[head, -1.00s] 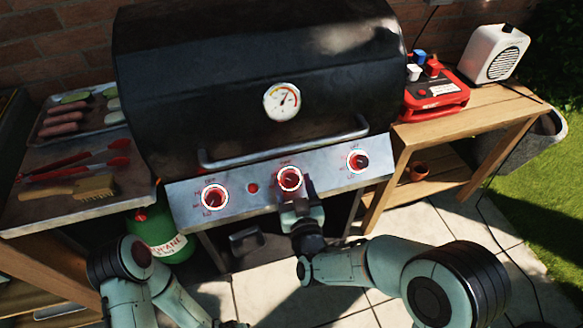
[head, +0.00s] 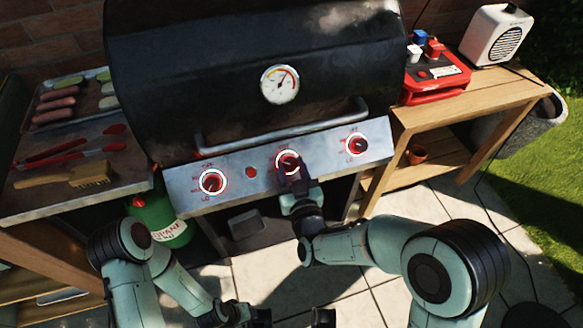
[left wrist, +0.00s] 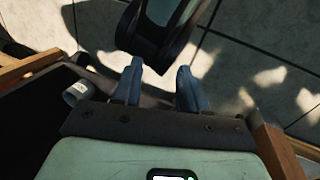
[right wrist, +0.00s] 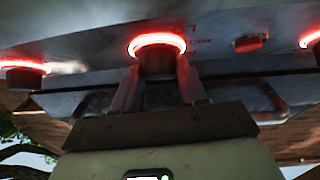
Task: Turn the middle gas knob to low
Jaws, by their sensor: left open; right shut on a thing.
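The middle gas knob (head: 288,160) is on the grill's sloped metal front panel, with a glowing red and white ring around it. My right gripper (right wrist: 158,72) is shut on this knob from below. The knob's dark body (right wrist: 157,64) sits between the fingers in the right wrist view. The fingers hide part of the knob in the head view, and its pointer is too small to read. My left gripper (left wrist: 160,72) is open and empty, low in front of the grill over the paving.
The left knob (head: 212,182), right knob (head: 357,145) and a red button (head: 251,172) share the panel. The lid handle (head: 285,128) runs above. A propane tank (head: 160,215) stands lower left. A side shelf (head: 120,178) holds tongs and a brush.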

